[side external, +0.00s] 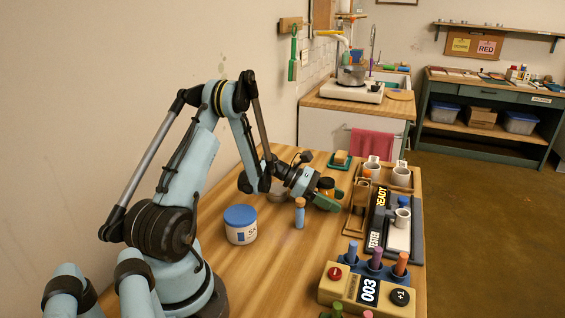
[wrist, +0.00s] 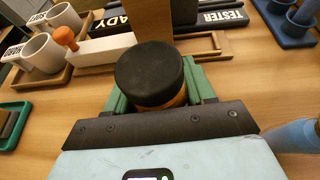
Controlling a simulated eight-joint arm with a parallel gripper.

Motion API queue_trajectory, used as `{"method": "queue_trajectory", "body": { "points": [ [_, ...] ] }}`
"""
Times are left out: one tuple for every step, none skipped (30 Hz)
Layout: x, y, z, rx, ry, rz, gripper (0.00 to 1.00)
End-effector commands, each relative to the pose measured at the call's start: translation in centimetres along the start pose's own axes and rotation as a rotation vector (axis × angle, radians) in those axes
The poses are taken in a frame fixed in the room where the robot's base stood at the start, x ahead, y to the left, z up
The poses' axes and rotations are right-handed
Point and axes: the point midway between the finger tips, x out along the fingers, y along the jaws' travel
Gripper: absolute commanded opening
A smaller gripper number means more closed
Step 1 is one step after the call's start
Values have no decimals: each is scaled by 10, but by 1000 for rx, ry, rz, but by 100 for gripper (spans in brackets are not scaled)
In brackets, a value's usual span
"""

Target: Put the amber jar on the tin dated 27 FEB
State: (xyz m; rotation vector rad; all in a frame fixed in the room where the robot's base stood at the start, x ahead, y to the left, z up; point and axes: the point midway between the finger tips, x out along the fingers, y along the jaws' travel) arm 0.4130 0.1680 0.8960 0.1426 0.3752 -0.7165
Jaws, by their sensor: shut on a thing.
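The amber jar (side external: 326,184) with its black lid is between the green fingers of my gripper (side external: 326,198). In the wrist view my gripper (wrist: 156,88) is shut on the jar (wrist: 150,75), with a finger at each side; its lid faces the camera and little of the amber body shows. The jar looks upright and low over the wooden table; I cannot tell whether it touches the wood. No date reading 27 FEB is legible in either view, so I cannot pick out that tin. A low grey round thing (side external: 277,194) is partly hidden behind my wrist.
A white tub with blue lid (side external: 240,226) and a blue bottle with orange top (side external: 300,213) stand nearby. On the right are the READY/TESTER unit (side external: 376,222), a wooden tray with white cups (side external: 401,178) and the 003 box (side external: 345,292). A green sponge dish (side external: 340,162) lies behind.

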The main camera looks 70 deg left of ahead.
Motion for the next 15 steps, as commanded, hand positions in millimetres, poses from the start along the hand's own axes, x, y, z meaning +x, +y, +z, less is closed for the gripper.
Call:
{"method": "queue_trajectory", "body": {
  "points": [
    [0,0,0,0,-1,0,20],
    [0,0,0,0,-1,0,20],
    [0,0,0,0,-1,0,20],
    [0,0,0,0,-1,0,20],
    [0,0,0,0,-1,0,20],
    [0,0,0,0,0,0,20],
    [0,0,0,0,0,0,20],
    [0,0,-1,0,0,0,20],
    [1,0,-2,0,0,0,20],
    [1,0,-3,0,0,0,20],
    [2,0,-4,0,0,0,20],
    [2,0,-4,0,0,0,55],
    [2,0,-4,0,0,0,60],
    [2,0,-4,0,0,0,64],
    [2,0,-4,0,0,0,71]
  ]
}}
